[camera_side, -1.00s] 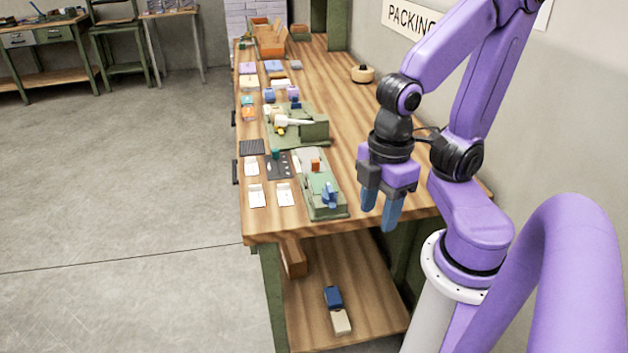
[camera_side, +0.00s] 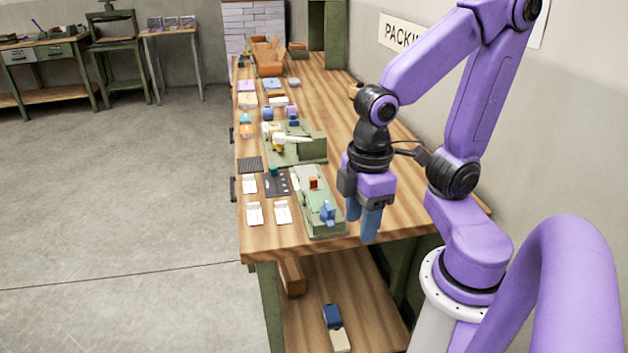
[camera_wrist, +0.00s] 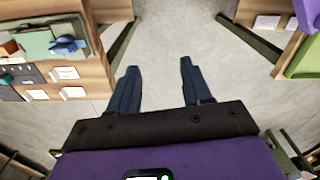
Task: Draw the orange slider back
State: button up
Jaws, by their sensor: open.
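The orange slider (camera_side: 313,183) is a small block on top of the long green fixture (camera_side: 318,208) near the front of the bench. A blue piece (camera_side: 327,212) stands at the fixture's near end. In the wrist view the fixture (camera_wrist: 38,43) and blue piece (camera_wrist: 68,45) are at the upper left, with an orange part (camera_wrist: 9,47) at the left edge. My gripper (camera_side: 362,226) hangs to the right of the fixture with blue fingers pointing down. Its fingers (camera_wrist: 156,78) are apart with nothing between them, and it touches nothing.
White cards (camera_side: 254,213) and a dark tray (camera_side: 276,182) lie left of the fixture. A second green fixture (camera_side: 312,148) with a white lever stands behind it. The bench (camera_side: 375,170) is bare to the right. A lower shelf (camera_side: 370,305) holds blue and cream blocks.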

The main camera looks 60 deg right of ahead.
jog(key=w+d+r+m, duration=0.2)
jog(key=w+m, duration=0.4)
jog(key=w, duration=0.5)
jog(key=r+m, duration=0.2)
jog(key=m, duration=1.2)
send_over(313, 178)
notch_tip(313, 178, down, 17)
jog(key=shift+f, duration=0.2)
grip_shut()
